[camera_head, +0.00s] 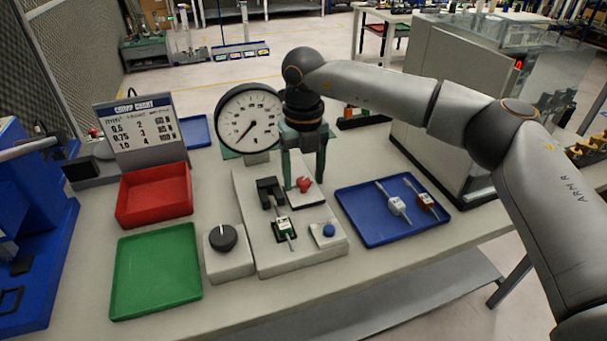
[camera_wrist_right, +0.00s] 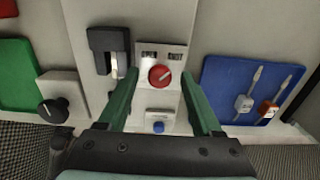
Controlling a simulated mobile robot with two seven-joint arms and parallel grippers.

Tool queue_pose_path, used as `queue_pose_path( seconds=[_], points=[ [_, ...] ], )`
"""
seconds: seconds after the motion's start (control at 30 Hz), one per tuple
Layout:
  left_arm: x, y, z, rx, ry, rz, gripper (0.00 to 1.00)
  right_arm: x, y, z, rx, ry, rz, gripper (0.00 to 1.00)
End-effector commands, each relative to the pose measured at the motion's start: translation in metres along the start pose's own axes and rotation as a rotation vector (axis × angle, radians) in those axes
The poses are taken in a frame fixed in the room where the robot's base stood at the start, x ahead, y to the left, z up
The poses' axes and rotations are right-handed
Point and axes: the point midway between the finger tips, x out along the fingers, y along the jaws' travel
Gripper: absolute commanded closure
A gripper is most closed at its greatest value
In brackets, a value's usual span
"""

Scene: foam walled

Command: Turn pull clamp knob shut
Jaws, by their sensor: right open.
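The red clamp knob (camera_head: 304,184) sits on a pale plate at the back right of the grey fixture. In the right wrist view the knob (camera_wrist_right: 160,76) lies below two labels, OPEN on the left and SHUT on the right. A pale slanted mark shows on it, too small to read surely. My right gripper (camera_head: 304,178) points down over the knob, open. In the right wrist view its green fingers stand on either side of the knob, with gaps visible. The black clamp (camera_head: 269,190) is left of the knob. My left gripper is out of view.
A small white-and-green piece (camera_head: 284,228) and a blue button (camera_head: 328,230) are on the fixture. A black dial (camera_head: 223,238) stands left. A round gauge (camera_head: 249,118) rises behind. The blue tray (camera_head: 372,232) is right; red (camera_head: 155,208) and green (camera_head: 156,280) trays are left.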

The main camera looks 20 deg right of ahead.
Motion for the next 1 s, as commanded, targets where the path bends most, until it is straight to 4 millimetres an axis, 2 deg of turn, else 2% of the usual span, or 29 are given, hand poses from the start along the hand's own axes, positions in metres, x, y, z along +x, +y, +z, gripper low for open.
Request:
queue_pose_path(
  seconds=[0.17,0.4,0.6,0.8,1.0],
  points=[
    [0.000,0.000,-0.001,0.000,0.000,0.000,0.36,-0.023,0.001,0.001,0.000,-0.005,0.002,0.33],
    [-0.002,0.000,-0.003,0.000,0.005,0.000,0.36,-0.076,0.001,0.001,0.000,-0.005,0.002,0.33],
    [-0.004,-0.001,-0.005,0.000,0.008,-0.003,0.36,-0.111,0.001,0.000,0.001,-0.003,0.002,0.33],
    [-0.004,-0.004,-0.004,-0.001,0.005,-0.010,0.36,-0.123,0.000,0.000,0.000,-0.001,0.001,0.33],
    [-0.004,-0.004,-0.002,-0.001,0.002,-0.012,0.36,-0.124,0.000,0.000,0.000,0.000,0.001,0.33]
  ],
)
